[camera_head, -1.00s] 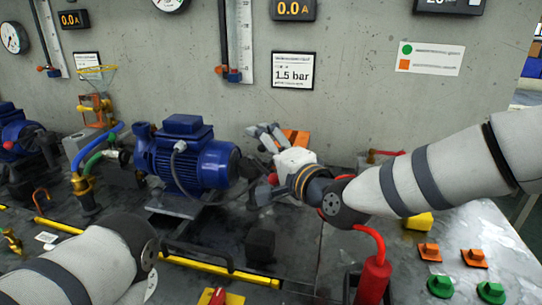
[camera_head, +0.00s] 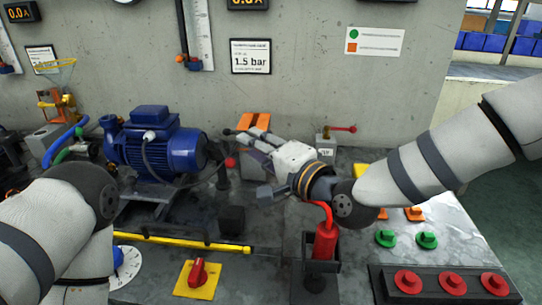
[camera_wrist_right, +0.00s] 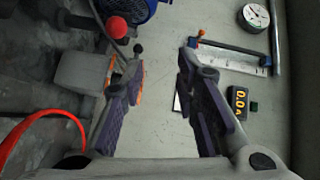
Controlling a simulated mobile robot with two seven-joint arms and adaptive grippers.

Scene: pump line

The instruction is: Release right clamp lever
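My right gripper (camera_head: 250,163) is open, its two fingers spread apart in the right wrist view (camera_wrist_right: 160,78), with nothing held between them. In the head view it is in front of a grey block with an orange top (camera_head: 254,121). A lever with a black knob (camera_head: 228,131) sticks out left of the orange part. The black knob also shows in the right wrist view (camera_wrist_right: 138,48), beside the left finger's tip. A red ball knob (camera_head: 230,162) is left of the gripper and shows too in the right wrist view (camera_wrist_right: 116,27). My left gripper is out of view.
A blue motor pump (camera_head: 155,150) stands left of the gripper. A red-handled valve (camera_head: 341,128) stands behind right. The wall is close behind.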

